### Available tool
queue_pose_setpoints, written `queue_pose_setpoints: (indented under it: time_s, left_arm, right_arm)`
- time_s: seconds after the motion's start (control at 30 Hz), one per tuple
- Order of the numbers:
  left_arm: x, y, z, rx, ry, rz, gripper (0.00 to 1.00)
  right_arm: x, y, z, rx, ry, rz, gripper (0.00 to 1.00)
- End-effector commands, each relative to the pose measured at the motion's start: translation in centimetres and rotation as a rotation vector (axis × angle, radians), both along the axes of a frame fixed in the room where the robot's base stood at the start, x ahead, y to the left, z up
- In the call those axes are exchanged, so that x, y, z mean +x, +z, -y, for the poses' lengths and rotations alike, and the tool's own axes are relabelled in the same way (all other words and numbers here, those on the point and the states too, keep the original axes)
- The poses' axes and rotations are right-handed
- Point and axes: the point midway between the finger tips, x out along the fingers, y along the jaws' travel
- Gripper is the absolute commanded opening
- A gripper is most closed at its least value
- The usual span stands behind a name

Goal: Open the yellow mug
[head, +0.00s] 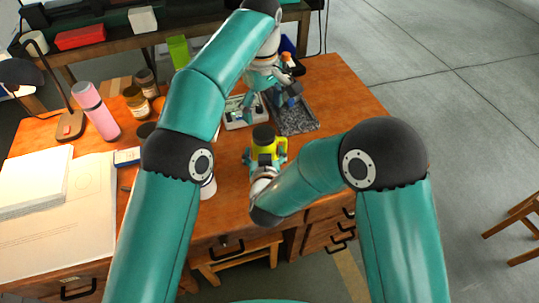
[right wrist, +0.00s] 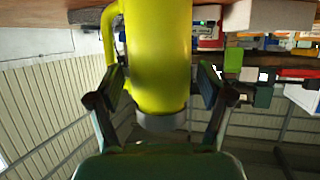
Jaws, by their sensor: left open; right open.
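The yellow mug (head: 266,151) stands upright on the wooden table, with a dark lid (head: 263,132) on top. In the right wrist view, which looks upside down, the yellow mug (right wrist: 158,60) fills the space between my fingers; its handle (right wrist: 109,32) is on the left and its grey lid (right wrist: 160,122) points down. My right gripper (head: 266,158) is open, with a finger on each side of the mug; a gap shows at the right finger. My left gripper (head: 271,102) is open and empty, beyond the mug, above the trays.
A dark speckled tray (head: 297,121) and a light compartment tray (head: 233,124) lie behind the mug. A pink bottle (head: 95,110), jars (head: 137,103), a lamp (head: 70,124) and papers (head: 65,215) occupy the left side. The table's right part is clear.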

Motion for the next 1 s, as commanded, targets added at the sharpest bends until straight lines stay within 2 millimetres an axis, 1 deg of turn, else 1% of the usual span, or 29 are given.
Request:
queue_pose_setpoints:
  time_s: [0.03, 0.1, 0.2, 0.37, 0.6, 0.77, 1.0]
  left_arm:
    - [0.0, 0.0, 0.0, 0.000, 0.001, 0.000, 0.82]
    - [0.0, 0.0, 0.0, 0.000, 0.001, 0.000, 0.82]
    - [0.0, 0.0, 0.0, 0.000, 0.001, 0.000, 0.82]
    - [0.0, 0.0, 0.0, 0.000, 0.001, 0.000, 0.82]
    - [0.0, 0.0, 0.0, 0.000, 0.001, 0.000, 0.82]
    - [0.0, 0.0, 0.0, 0.000, 0.001, 0.000, 0.82]
    - [0.0, 0.0, 0.0, 0.000, 0.000, 0.000, 0.82]
  right_arm:
    - [0.7, -0.4, 0.0, 0.000, -0.002, -0.001, 0.79]
    - [1.5, -0.7, -0.1, 0.001, -0.001, 0.000, 0.79]
    - [2.3, -1.0, -0.1, 0.000, -0.001, -0.001, 0.79]
    - [2.8, -1.2, -0.2, -0.001, 0.001, -0.001, 0.79]
    - [2.8, -1.2, -0.2, 0.000, 0.001, 0.000, 0.79]
    - [2.8, -1.2, -0.2, 0.000, 0.001, 0.000, 0.52]
    - [2.8, -1.2, -0.1, 0.000, 0.001, 0.000, 0.12]
